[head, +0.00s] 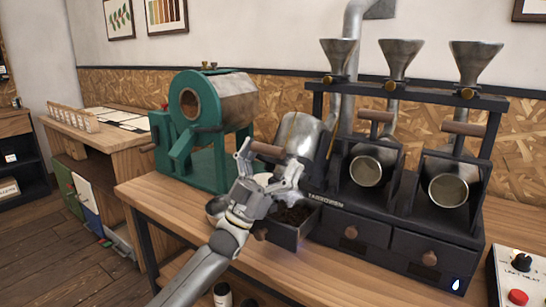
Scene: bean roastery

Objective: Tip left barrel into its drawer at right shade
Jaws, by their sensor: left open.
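The left barrel (302,131) is a shiny metal cylinder at the left end of the black sample roaster rack. It is tilted, and its mouth is not visible. Its brown wooden handle (267,149) points left. My left gripper (270,165) is open, with its fingers spread just below and in front of the handle. I cannot tell whether they touch it. The barrel's drawer (311,222) is pulled out below, with dark contents inside. My gripper and wrist hide part of the drawer. My right gripper is not in view.
Two more barrels, the middle (366,171) and right (448,190), face forward with closed drawers below. Metal funnels (398,58) stand above. A green roaster (205,140) stands close on the left. A control box (517,275) sits at the right edge.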

